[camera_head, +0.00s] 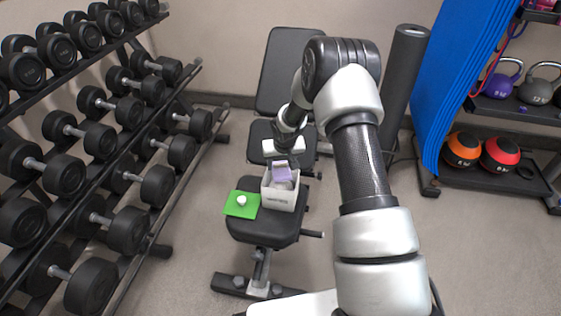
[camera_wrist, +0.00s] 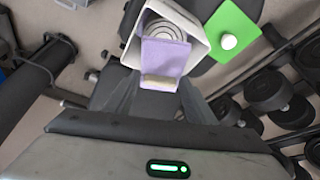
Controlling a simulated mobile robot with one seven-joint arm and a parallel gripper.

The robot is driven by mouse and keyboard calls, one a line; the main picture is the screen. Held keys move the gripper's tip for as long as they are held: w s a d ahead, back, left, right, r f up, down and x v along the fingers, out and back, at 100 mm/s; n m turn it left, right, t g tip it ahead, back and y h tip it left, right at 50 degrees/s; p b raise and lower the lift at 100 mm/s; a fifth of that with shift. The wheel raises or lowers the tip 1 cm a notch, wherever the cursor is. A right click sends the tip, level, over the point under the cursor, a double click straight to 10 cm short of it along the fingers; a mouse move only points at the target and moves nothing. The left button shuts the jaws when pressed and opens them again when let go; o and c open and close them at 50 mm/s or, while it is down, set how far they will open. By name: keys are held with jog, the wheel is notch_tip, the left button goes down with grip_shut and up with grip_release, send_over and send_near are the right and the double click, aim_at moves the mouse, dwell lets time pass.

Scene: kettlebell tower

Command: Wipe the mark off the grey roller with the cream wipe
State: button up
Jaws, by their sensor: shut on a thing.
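The dark grey roller (camera_head: 405,80) stands upright behind the bench on the right. It also shows at the left of the wrist view (camera_wrist: 25,85). No mark on it is clear to me. My gripper (camera_wrist: 160,88) points down at the white open box on the bench. It is shut on a cream strip (camera_wrist: 158,81) at the near edge of a flat purple pad (camera_wrist: 166,55), which overlaps the box opening and also shows in the head view (camera_head: 282,174). I see no other cream wipe, and cannot tell whether strip and pad are one piece.
The white box (camera_head: 280,199) holds a grey coiled thing (camera_wrist: 163,27). Beside it lies a green mat (camera_head: 236,210) with a small white object (camera_head: 241,200). A dumbbell rack (camera_head: 150,225) stands left; a blue mat (camera_head: 465,60) and kettlebell shelves (camera_head: 505,175) stand right.

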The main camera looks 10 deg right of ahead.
aim_at(281, 168)
jog(key=shift+f, duration=1.55)
jog(key=o, duration=1)
jog(key=shift+r, duration=0.35)
jog(key=c, duration=1.2)
jog(key=shift+r, duration=0.1)
jog(key=shift+r+p, duration=2.2)
jog(key=shift+r, duration=1.75)
